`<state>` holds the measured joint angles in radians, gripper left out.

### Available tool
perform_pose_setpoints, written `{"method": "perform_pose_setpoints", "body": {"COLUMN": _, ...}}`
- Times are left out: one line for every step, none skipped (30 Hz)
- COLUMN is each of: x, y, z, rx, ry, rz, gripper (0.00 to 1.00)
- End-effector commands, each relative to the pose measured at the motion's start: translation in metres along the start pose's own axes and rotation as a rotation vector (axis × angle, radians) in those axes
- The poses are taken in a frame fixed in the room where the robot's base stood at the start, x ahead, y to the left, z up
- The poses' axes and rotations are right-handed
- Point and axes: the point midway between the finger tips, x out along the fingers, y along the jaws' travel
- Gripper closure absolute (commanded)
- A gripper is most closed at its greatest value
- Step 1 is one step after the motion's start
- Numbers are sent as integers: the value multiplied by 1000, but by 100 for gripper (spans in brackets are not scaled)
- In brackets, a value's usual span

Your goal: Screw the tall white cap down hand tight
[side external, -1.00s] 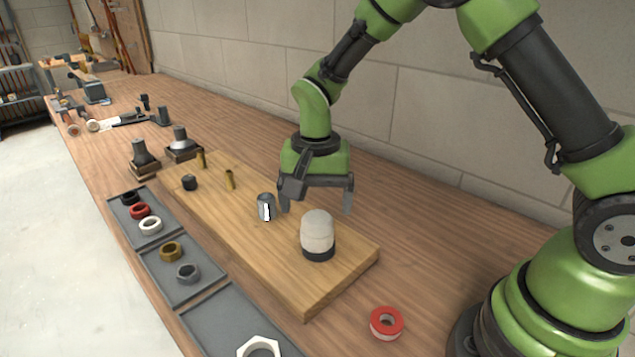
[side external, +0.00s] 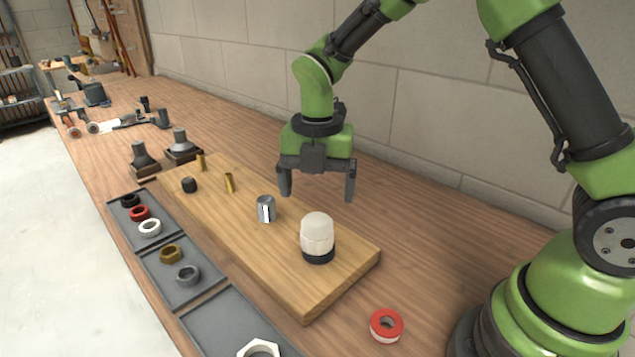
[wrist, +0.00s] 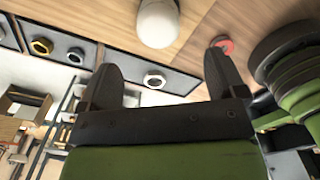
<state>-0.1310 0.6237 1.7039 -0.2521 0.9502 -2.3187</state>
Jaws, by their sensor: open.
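The tall white cap (side external: 317,231) stands upright on a black base (side external: 318,256) near the right end of the wooden board (side external: 300,295). It also shows at the top of the wrist view (wrist: 157,22). My gripper (side external: 318,192) is open and empty. It hangs above the back edge of the board, behind and higher than the cap, with its fingers apart from it. In the wrist view the two dark fingers are spread wide, and the cap lies beyond their tips. Whether the cap is fully seated cannot be told.
A grey metal cylinder (side external: 266,209), brass pegs (side external: 229,182) and a small black cap (side external: 189,185) stand on the board. Grey trays (side external: 185,270) with several rings and nuts lie in front. A red tape roll (side external: 386,325) lies right of the board.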

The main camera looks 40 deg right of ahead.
Motion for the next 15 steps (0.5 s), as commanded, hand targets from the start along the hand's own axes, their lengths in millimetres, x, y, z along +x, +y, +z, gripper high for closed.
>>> {"method": "perform_pose_setpoints", "body": {"x": -1, "y": 0, "z": 0, "rx": -65, "ry": 0, "rz": 1, "gripper": 10}}
{"method": "perform_pose_setpoints", "body": {"x": -1, "y": 0, "z": 0, "rx": -100, "ry": 0, "rz": 1, "gripper": 10}}
{"method": "perform_pose_setpoints", "body": {"x": -2, "y": 0, "z": 0, "rx": -136, "ry": 0, "rz": 1, "gripper": 10}}
{"method": "perform_pose_setpoints", "body": {"x": -2, "y": 0, "z": 0, "rx": -157, "ry": 0, "rz": 1, "gripper": 10}}
{"method": "perform_pose_setpoints", "body": {"x": -1, "y": 0, "z": 0, "rx": -172, "ry": 0, "rz": 0, "gripper": 10}}
{"method": "perform_pose_setpoints", "body": {"x": 0, "y": 0, "z": 0, "rx": -184, "ry": 0, "rz": -1, "gripper": 10}}
{"method": "perform_pose_setpoints", "body": {"x": 2, "y": 0, "z": 0, "rx": -189, "ry": 1, "rz": -1, "gripper": 10}}
{"method": "perform_pose_setpoints", "body": {"x": 5, "y": 0, "z": 0, "rx": -191, "ry": 1, "rz": -2, "gripper": 10}}
{"method": "perform_pose_setpoints", "body": {"x": 9, "y": -1, "z": 0, "rx": -191, "ry": 2, "rz": -3, "gripper": 10}}
{"method": "perform_pose_setpoints", "body": {"x": 13, "y": -1, "z": 0, "rx": -191, "ry": 2, "rz": -3, "gripper": 10}}
{"method": "perform_pose_setpoints", "body": {"x": 18, "y": -1, "z": -1, "rx": -190, "ry": 4, "rz": -4, "gripper": 10}}
{"method": "perform_pose_setpoints", "body": {"x": 25, "y": -1, "z": -1, "rx": -189, "ry": 3, "rz": -4, "gripper": 10}}
{"method": "perform_pose_setpoints", "body": {"x": 30, "y": -1, "z": 0, "rx": -190, "ry": 3, "rz": -5, "gripper": 10}}
{"method": "perform_pose_setpoints", "body": {"x": 36, "y": -1, "z": -1, "rx": -189, "ry": 3, "rz": -5, "gripper": 10}}
{"method": "perform_pose_setpoints", "body": {"x": 44, "y": -1, "z": -1, "rx": -189, "ry": 4, "rz": -5, "gripper": 10}}
